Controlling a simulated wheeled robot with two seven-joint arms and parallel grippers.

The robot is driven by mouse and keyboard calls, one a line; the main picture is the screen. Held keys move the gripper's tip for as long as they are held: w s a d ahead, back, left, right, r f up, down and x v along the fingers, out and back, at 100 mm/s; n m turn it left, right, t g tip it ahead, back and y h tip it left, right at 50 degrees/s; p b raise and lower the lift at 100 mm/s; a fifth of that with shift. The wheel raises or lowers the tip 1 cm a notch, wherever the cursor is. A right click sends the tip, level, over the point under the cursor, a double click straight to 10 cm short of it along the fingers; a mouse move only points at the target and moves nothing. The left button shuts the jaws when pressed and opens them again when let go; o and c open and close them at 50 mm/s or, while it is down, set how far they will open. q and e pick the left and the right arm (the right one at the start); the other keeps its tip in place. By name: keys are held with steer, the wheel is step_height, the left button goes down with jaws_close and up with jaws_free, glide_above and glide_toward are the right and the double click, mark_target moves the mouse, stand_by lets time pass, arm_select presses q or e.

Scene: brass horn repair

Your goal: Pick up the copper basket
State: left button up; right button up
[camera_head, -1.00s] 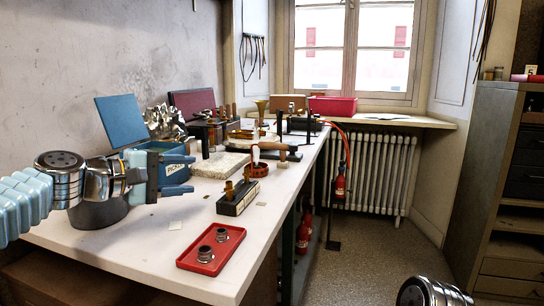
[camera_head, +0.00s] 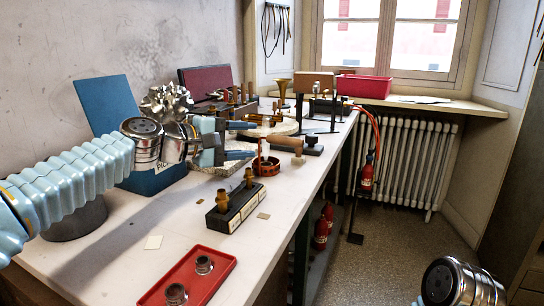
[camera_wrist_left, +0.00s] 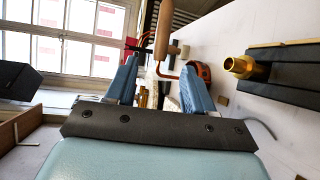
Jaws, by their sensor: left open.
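The copper basket (camera_head: 267,168) looks like a small round reddish-brown dish with a pale upright handle. It stands on the white bench, just right of the stone slab. In the left wrist view, the copper basket (camera_wrist_left: 201,71) shows as an orange rim just beyond the right fingertip, partly hidden by it. My left gripper (camera_head: 246,140) is open, its blue fingers pointing right, beside and left of the basket's handle in the picture. It appears empty, with the fingers (camera_wrist_left: 160,78) apart in the wrist view. Of my right arm only a chrome section shows; its gripper is out of view.
A black block with brass fittings (camera_head: 236,207) stands in front of the basket. A wooden-handled tool (camera_head: 290,146) lies just behind it. A red tray (camera_head: 222,283) holds two metal parts near the front. A blue lidded box (camera_head: 150,180) stands left.

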mark_target(269, 139)
arm_select(q)
steer(key=shift+x, duration=0.85)
steer(key=p+x, duration=0.1)
steer(key=x, duration=0.3)
steer(key=shift+w+d+p, duration=0.2)
steer(key=shift+d+p, duration=0.05)
steer(key=shift+p, duration=0.15)
steer(key=shift+w+d+f, duration=0.1)
steer(key=shift+w+d, duration=0.05)
jaws_close()
